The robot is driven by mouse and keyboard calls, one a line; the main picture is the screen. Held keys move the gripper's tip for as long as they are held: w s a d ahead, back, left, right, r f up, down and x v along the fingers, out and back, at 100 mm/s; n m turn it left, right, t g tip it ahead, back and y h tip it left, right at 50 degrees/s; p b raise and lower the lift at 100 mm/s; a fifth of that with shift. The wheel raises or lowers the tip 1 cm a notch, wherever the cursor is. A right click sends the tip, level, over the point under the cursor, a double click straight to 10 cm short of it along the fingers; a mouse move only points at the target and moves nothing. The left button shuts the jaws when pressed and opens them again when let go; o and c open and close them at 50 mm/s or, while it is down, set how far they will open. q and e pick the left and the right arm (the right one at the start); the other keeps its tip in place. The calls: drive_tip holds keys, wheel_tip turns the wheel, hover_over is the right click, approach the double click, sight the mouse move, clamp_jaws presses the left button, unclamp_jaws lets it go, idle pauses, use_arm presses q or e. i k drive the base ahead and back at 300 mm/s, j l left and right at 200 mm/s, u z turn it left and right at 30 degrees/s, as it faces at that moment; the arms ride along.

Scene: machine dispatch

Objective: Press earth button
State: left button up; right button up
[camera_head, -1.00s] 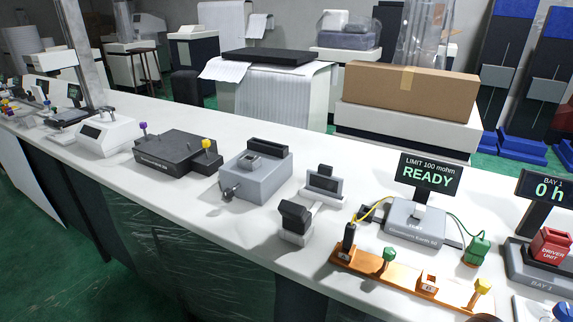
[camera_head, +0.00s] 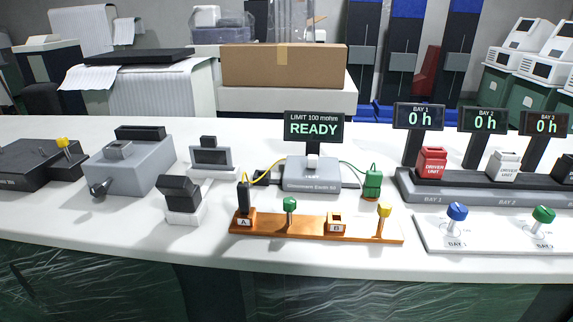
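The earth tester (camera_head: 312,177) is a light grey box on the white bench, right of the middle of the head view. Its dark screen (camera_head: 313,127) reads LIMIT 100 mohm READY. A light block, perhaps the button (camera_head: 313,163), stands on its top below the screen. A yellow lead runs left to a black probe (camera_head: 243,197) in socket A of an orange rail (camera_head: 315,228). A green lead runs right to a green clamp (camera_head: 372,184). Neither gripper is in view.
At right, a bay rack (camera_head: 480,190) holds a red and a white driver unit under several displays. A white panel (camera_head: 490,235) with blue and green knobs lies before it. Grey devices (camera_head: 130,165) stand at left. A cardboard box (camera_head: 284,66) is behind.

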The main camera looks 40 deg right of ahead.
sight(313, 163)
drive_tip(key=z, duration=1.35)
